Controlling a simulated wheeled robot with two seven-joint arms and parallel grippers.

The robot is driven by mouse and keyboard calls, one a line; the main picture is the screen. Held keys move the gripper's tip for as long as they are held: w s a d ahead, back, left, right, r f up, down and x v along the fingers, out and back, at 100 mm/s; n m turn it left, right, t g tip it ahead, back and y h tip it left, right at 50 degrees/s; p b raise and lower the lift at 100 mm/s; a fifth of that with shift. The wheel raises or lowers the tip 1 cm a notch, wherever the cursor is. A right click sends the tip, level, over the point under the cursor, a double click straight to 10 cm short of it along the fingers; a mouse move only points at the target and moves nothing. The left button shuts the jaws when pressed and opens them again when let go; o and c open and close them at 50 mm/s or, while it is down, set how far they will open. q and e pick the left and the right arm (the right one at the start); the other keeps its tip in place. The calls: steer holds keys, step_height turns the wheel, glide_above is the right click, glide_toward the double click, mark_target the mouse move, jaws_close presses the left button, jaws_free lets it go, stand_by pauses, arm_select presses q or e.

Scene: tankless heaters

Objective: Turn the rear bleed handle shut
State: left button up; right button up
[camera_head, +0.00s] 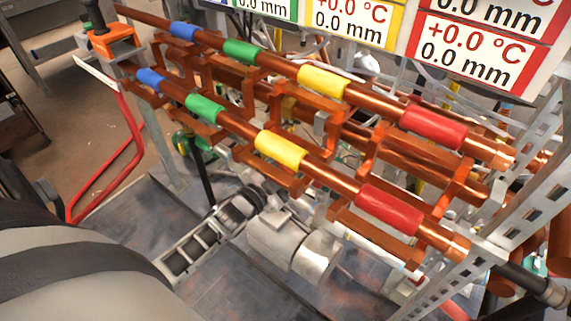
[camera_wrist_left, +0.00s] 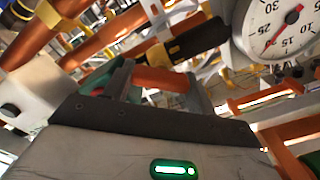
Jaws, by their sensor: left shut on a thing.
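My left gripper (camera_wrist_left: 160,85) shows in the left wrist view, its two grey fingers apart with a thing held between them. I take this to be the rear bleed handle, but its held part is mostly hidden and hard to tell from the orange-brown bars behind. A black-sleeved bar (camera_wrist_left: 200,42) lies just beyond the fingertips. In the head view my left arm comes in at the lower left, and its fingers cannot be made out. A green valve (camera_head: 185,147) with a black lever (camera_head: 205,180) sits below the pipes there. My right gripper is not in view.
Copper pipes with blue, green, yellow and red bands (camera_head: 283,148) cross the head view on orange brackets. A silver cylinder (camera_head: 315,255) lies below them. A perforated upright (camera_head: 530,150) stands at right. A round gauge (camera_wrist_left: 285,25) is close to the gripper.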

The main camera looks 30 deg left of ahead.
arm_select(q)
steer(key=m, duration=0.4)
steer(key=shift+f+m, duration=0.1)
steer(key=shift+m, duration=0.2)
steer(key=shift+f+m+b, duration=0.1)
steer(key=shift+m+b, duration=0.7)
steer(key=shift+m, duration=1.7)
steer(key=o, duration=0.7)
steer(key=s+a, duration=0.1)
steer(key=s, duration=1.5)
steer(key=shift+b, duration=0.4)
